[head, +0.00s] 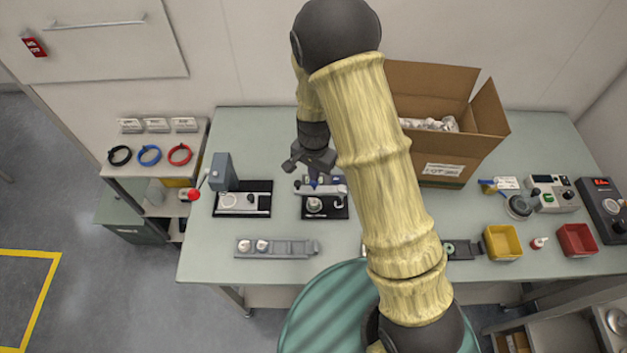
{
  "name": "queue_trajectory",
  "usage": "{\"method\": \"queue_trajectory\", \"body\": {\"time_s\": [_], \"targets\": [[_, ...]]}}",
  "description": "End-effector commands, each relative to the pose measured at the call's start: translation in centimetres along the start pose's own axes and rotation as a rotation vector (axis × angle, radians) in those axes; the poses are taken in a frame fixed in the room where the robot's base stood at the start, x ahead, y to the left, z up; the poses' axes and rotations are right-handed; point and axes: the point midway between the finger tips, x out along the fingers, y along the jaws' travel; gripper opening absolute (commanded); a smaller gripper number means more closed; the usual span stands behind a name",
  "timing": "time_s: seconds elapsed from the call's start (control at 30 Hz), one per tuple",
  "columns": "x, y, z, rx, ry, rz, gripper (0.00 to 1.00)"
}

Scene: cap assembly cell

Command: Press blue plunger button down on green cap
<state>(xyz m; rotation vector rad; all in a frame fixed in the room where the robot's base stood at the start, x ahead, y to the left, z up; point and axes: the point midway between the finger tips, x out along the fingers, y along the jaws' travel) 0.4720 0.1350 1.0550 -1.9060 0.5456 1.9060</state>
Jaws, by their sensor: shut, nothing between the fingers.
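In the head view my gripper (314,172) is shut and points down over a small black-based fixture (340,211) near the middle of the workbench. A small blue part (313,183), which looks like the plunger button, shows just below the fingertips. I cannot tell whether the fingers touch it. A grey and silver clamp-like bar (333,189) sits beside the blue part. A round pale piece (314,203) lies on the fixture below. A green cap under the plunger cannot be made out at this size.
A lever press (222,172) with a red knob stands left of the fixture. A grey strip tray (290,247) lies in front. An open cardboard box (445,172) stands behind right. Yellow (503,243) and red (577,240) bins lie right. My arm covers part of the bench.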

Motion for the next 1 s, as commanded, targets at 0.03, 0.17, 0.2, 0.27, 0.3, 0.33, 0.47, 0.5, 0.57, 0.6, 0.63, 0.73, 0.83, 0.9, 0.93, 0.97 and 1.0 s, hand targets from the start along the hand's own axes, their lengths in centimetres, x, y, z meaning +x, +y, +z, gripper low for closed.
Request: {"method": "queue_trajectory", "body": {"time_s": [0.03, 0.17, 0.2, 0.27, 0.3, 0.33, 0.47, 0.5, 0.57, 0.6, 0.63, 0.73, 0.83, 0.9, 0.93, 0.97, 1.0], "targets": [[0.0, 0.0, 0.0, 0.000, 0.000, 0.000, 0.00], [0.0, 0.0, 0.0, 0.000, 0.000, 0.000, 0.00], [0.0, 0.0, 0.0, 0.000, 0.000, 0.000, 0.00], [0.0, 0.0, 0.0, 0.000, 0.000, 0.000, 0.00], [0.0, 0.0, 0.0, 0.000, 0.000, 0.000, 0.00], [0.0, 0.0, 0.0, 0.000, 0.000, 0.000, 0.00], [0.0, 0.0, 0.0, 0.000, 0.000, 0.000, 0.00], [0.0, 0.0, 0.0, 0.000, 0.000, 0.000, 0.00], [0.0, 0.0, 0.0, 0.000, 0.000, 0.000, 0.00], [0.1, 0.0, 0.0, 0.000, 0.000, 0.000, 0.00], [0.2, 0.0, 0.0, 0.000, 0.000, 0.000, 0.00], [0.6, 0.0, 0.0, 0.000, -0.001, 0.001, 0.00], [1.0, 0.0, 0.0, 0.000, -0.001, 0.001, 0.00], [1.3, 0.0, 0.0, 0.000, -0.001, 0.000, 0.00], [1.4, 0.0, 0.0, 0.000, -0.001, 0.000, 0.00], [1.5, 0.0, 0.0, 0.000, -0.001, 0.000, 0.00], [1.5, 0.0, 0.0, 0.000, 0.000, 0.000, 0.00]]}}
